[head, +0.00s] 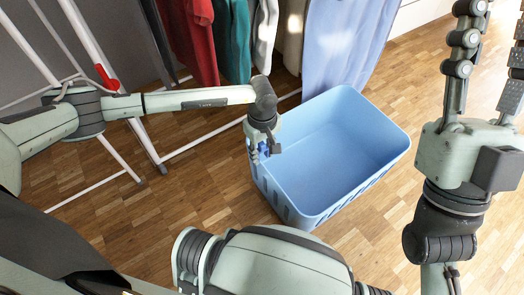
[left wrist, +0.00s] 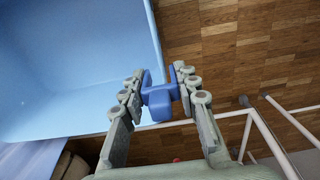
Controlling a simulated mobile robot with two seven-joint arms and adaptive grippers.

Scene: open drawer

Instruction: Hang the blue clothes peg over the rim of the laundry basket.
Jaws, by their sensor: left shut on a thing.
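My left gripper (head: 258,156) is shut on the blue clothes peg (left wrist: 158,97), which sits between its fingers in the left wrist view. A little of the peg's darker blue shows in the head view beside the fingers. The light blue laundry basket (head: 368,118) stands on the floor, open at the top and looking empty. My left gripper is at the basket's left rim. In the left wrist view the peg is close to the rim (left wrist: 155,40); I cannot tell whether it touches. My right gripper (head: 494,30) is open and empty, raised at the right.
A white drying rack (head: 110,75) stands at the left and behind, with red, teal, grey and light blue clothes (head: 345,40) hanging just behind the basket. The wooden floor (head: 205,190) is clear left of the basket.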

